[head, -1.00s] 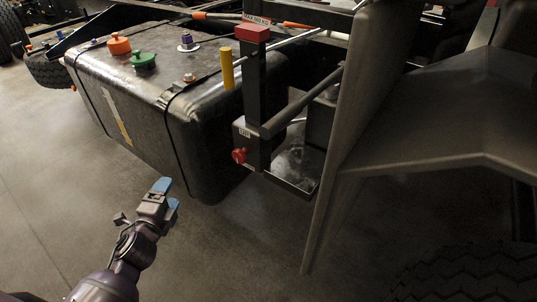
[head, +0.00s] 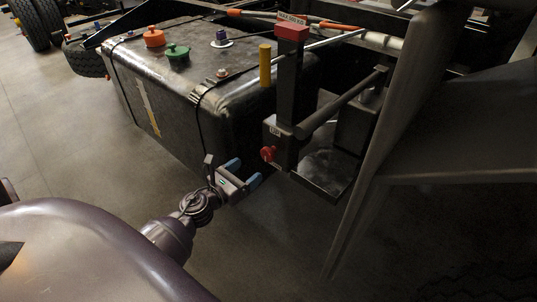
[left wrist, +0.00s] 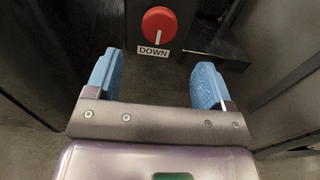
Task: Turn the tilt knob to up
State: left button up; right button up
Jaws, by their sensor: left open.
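The tilt knob (head: 267,154) is a red round knob on the side of a dark box below the lever post. In the left wrist view the red knob (left wrist: 159,24) faces me, with a white line pointing down to a label (left wrist: 154,51) reading DOWN. My left gripper (head: 244,172) is open and empty, with blue fingertips, a little to the left of and below the knob in the head view. In the left wrist view its fingertips (left wrist: 157,76) stand apart on either side below the knob, not touching it. My right gripper is not in view.
A black tank (head: 180,85) with orange and green caps stands to the left of the knob. A yellow post (head: 265,65) and a red-topped lever (head: 292,32) rise above. A dark panel (head: 385,130) stands to the right.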

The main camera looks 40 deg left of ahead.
aim_at(266, 156)
pick_arm(q)
jog(key=w, duration=0.9)
jog(key=shift+w+d, duration=0.25)
jog(key=shift+d, duration=0.1)
jog(key=c, duration=0.9)
